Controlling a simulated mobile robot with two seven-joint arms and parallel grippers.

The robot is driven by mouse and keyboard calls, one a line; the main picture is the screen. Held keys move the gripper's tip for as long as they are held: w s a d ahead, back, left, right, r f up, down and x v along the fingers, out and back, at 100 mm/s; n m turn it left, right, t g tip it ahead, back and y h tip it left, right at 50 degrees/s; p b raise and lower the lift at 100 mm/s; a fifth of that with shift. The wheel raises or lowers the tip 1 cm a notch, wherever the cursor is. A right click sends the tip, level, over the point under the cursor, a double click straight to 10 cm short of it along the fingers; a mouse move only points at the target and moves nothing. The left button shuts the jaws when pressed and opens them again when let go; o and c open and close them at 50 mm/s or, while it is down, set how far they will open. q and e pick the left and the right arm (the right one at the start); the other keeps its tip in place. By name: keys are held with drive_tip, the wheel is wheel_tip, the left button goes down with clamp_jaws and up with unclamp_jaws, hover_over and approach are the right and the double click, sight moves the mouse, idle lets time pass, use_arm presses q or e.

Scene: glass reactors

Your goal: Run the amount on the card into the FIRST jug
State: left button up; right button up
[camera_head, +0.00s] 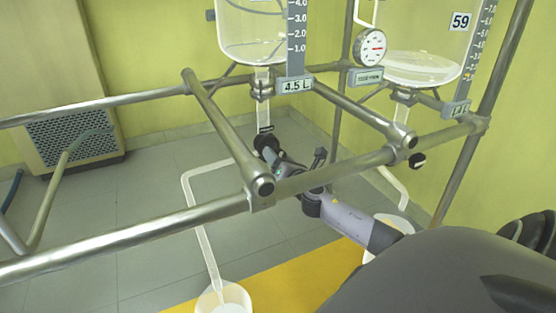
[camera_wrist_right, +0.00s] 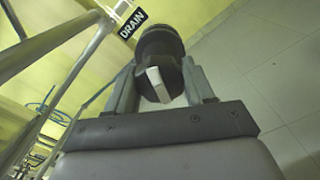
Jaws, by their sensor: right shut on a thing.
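My right gripper (camera_head: 274,153) is shut on the black drain knob (camera_head: 265,141) under the left glass vessel (camera_head: 250,32). In the right wrist view the fingers (camera_wrist_right: 163,92) sit on both sides of the knob (camera_wrist_right: 160,45), which bears a pale pointer. A DRAIN label (camera_wrist_right: 132,23) is beside it. The card (camera_head: 294,86) under this vessel reads 4.5 L. Its outlet tube (camera_head: 202,232) leads down to a white jug (camera_head: 208,301), cut by the lower edge. I cannot tell whether liquid is flowing. My left gripper is out of view.
A right vessel (camera_head: 420,68) marked 59 has its own card (camera_head: 456,110), a black knob (camera_head: 417,161) and a second jug (camera_head: 408,223), partly hidden by my arm. A gauge (camera_head: 371,46) stands between the vessels. Metal rails (camera_head: 130,243) cross in front of my right gripper.

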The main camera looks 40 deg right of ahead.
drive_tip(key=m, duration=0.4)
drive_tip(key=shift+m, duration=0.4)
drive_tip(key=m, duration=0.2)
drive_tip(key=shift+m, duration=0.3)
drive_tip(key=m, duration=0.2)
drive_tip(key=shift+m, duration=0.3)
drive_tip(key=shift+m+p, duration=0.45)
drive_tip(key=shift+m, duration=0.35)
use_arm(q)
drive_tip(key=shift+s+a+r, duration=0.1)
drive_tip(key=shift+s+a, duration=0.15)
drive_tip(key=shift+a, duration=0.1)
use_arm(e)
drive_tip(key=shift+m, duration=0.5)
drive_tip(key=o, duration=1)
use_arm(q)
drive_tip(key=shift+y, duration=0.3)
use_arm(e)
drive_tip(key=shift+o, duration=0.2)
